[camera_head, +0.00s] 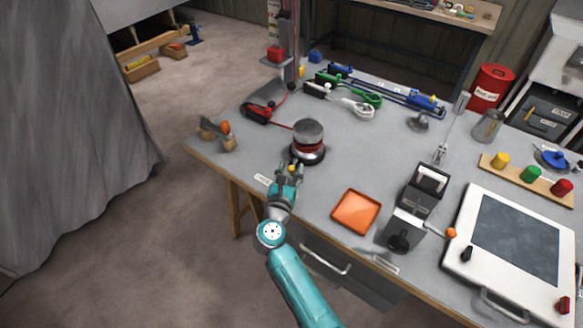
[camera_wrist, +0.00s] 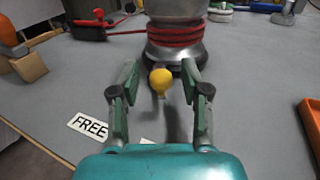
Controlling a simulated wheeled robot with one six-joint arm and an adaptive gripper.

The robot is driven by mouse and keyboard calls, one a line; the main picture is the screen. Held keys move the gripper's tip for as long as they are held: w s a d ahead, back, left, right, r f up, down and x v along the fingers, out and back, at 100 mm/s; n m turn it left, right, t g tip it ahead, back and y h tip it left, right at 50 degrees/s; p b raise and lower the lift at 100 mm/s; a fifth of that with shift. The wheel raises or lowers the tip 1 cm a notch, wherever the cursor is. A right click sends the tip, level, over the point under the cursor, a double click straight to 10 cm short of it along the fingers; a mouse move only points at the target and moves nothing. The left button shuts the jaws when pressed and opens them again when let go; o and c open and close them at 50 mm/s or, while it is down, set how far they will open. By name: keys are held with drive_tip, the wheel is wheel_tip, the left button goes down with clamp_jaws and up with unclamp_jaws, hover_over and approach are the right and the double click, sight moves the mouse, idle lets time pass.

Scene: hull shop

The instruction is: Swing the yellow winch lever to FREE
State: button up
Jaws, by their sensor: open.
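The winch (camera_head: 308,140) stands on the grey bench, a grey drum with red rope wound round its lower part. It also shows at the top of the wrist view (camera_wrist: 176,32). Its lever ends in a yellow knob (camera_wrist: 161,79), which points toward my gripper. My gripper (camera_wrist: 158,92) is open, with one finger on each side of the yellow knob and a gap on both sides. In the head view my gripper (camera_head: 290,172) is just in front of the winch. A white label reading FREE (camera_wrist: 88,126) lies on the bench left of my left finger. A second label is mostly hidden behind my gripper.
An orange tray (camera_head: 356,211) lies right of the winch. A grey machine (camera_head: 417,205) stands farther right.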

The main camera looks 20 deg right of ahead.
drive_tip(key=shift+w+d, duration=0.3)
drive_tip(key=shift+w, duration=0.15)
clamp_jaws()
